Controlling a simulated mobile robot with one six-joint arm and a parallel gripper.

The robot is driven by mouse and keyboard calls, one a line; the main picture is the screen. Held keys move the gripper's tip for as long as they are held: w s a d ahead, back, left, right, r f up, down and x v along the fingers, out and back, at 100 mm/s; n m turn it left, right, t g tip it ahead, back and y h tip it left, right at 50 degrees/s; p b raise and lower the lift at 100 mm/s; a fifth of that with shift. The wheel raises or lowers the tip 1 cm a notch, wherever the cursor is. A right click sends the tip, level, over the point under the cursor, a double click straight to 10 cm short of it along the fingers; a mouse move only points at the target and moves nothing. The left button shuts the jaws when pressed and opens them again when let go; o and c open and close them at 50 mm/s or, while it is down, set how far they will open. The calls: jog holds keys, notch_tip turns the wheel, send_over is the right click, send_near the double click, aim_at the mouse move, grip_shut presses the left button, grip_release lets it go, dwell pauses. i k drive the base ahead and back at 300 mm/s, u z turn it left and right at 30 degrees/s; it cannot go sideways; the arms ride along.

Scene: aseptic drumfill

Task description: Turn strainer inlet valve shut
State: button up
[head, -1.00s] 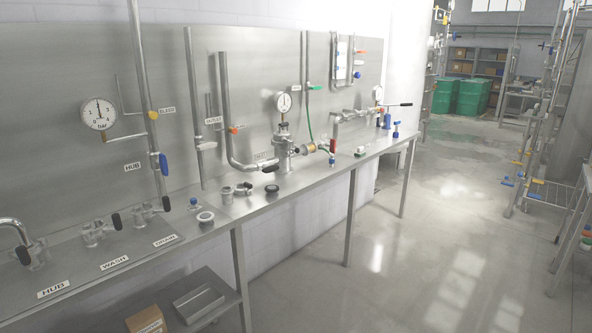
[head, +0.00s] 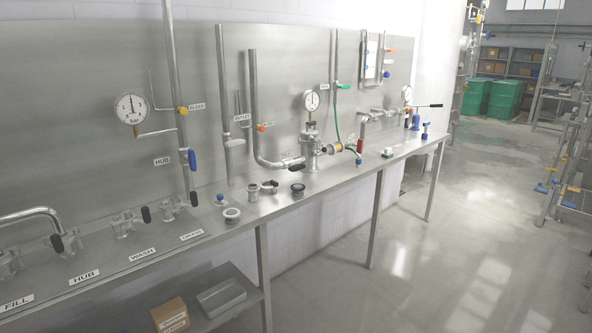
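The strainer (head: 311,146) looks like the upright metal body on the bench, with a round gauge (head: 311,100) above it. A steel pipe (head: 254,110) comes down the back panel and bends right toward it. A black lever handle (head: 291,163) sits on this pipe just left of the strainer. It may be the inlet valve's handle. It seems to lie roughly along the pipe, but it is small. The label near it is too small to read for certain. My gripper is not in view.
The steel bench (head: 240,205) runs from lower left to the back right. Loose fittings, including a black-topped one (head: 297,190), stand before the strainer. Boxes sit on the lower shelf (head: 228,318). The floor (head: 430,240) right of the bench is clear.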

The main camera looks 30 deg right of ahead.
aim_at(298, 166)
jog(key=u, duration=0.25)
jog(key=i, duration=0.95)
jog(key=z, duration=0.3)
